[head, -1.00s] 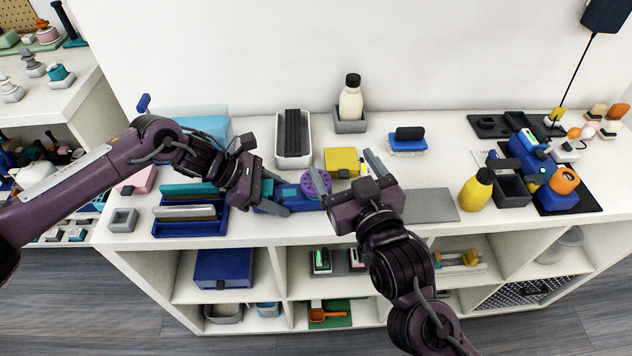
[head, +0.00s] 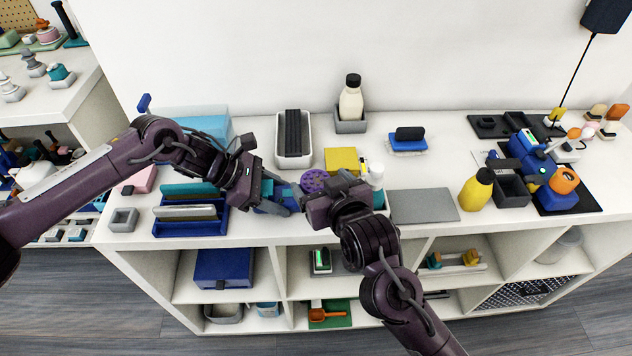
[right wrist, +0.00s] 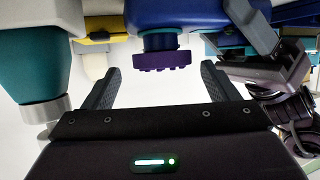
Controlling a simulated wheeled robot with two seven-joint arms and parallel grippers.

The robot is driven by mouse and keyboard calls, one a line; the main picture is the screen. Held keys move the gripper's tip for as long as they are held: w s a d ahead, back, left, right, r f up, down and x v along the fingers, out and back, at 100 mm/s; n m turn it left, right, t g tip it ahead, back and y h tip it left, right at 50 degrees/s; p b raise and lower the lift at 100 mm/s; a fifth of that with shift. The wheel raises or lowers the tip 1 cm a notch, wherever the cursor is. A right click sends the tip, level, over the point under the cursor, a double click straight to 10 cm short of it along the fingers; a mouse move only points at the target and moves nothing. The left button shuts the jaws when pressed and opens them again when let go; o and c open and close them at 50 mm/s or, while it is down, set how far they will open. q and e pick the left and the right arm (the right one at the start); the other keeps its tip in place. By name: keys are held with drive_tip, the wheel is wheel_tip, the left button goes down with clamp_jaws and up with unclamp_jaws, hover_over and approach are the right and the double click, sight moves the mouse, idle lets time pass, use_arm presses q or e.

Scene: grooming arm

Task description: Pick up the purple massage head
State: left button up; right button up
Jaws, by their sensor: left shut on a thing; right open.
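The purple massage head (head: 314,181) is a ridged disc on the blue device (head: 270,208). My left gripper (head: 284,198) is shut on that device and holds it at the middle front of the counter top. My right gripper (head: 328,192) is just right of the massage head; its fingers are mostly hidden in the head view. In the right wrist view the right gripper (right wrist: 161,76) is open, and the purple head (right wrist: 162,60) shows between and beyond its two fingers, under the blue body. I see no finger touching it.
A teal thing (right wrist: 35,62) is close to the left finger in the right wrist view. A blue rack (head: 190,229) stands left, and a flat grey plate (head: 423,206) lies right.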

sight(316, 180)
drive_tip(key=x, duration=0.5)
drive_tip(key=shift+a+f, duration=0.15)
drive_tip(key=shift+f, duration=0.15)
drive_tip(key=shift+s, duration=0.1)
drive_tip(key=shift+c, duration=0.2)
drive_tip(key=c, duration=1)
drive_tip(key=shift+r, duration=0.1)
wheel_tip(316, 180, up, 18)
drive_tip(key=shift+f, duration=0.1)
use_arm(q)
drive_tip(key=o, duration=1.4)
drive_tip(key=shift+c, duration=0.2)
